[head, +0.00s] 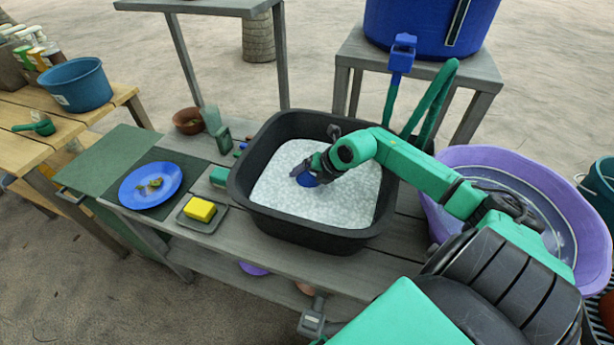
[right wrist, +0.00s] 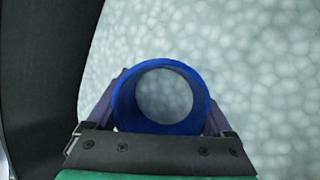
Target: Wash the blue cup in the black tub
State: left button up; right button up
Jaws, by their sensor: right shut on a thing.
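The black tub (head: 245,197) stands on the grey wooden bench and is filled with white foamy suds (head: 340,205). The blue cup (head: 308,180) is inside the tub's outline, low at the suds and mostly hidden by my gripper. In the right wrist view the blue cup (right wrist: 160,127) shows as a ring between the two fingers, with a pale surface seen through its opening. My right gripper (head: 310,173) is shut on the cup. The tub's dark wall (right wrist: 48,80) is at the left of the right wrist view. My left gripper is not in view.
A blue plate (head: 135,197) with food scraps and a yellow sponge (head: 199,208) on a small tray lie left of the tub. A purple basin (head: 460,155) stands right, behind my arm. A blue barrel (head: 425,25) with a tap stands behind. A teal bucket (head: 77,90) is far left.

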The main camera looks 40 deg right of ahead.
jog(key=shift+f, duration=0.15)
jog(key=shift+f+b, duration=0.4)
jog(key=shift+f, duration=0.05)
jog(key=shift+r, duration=0.15)
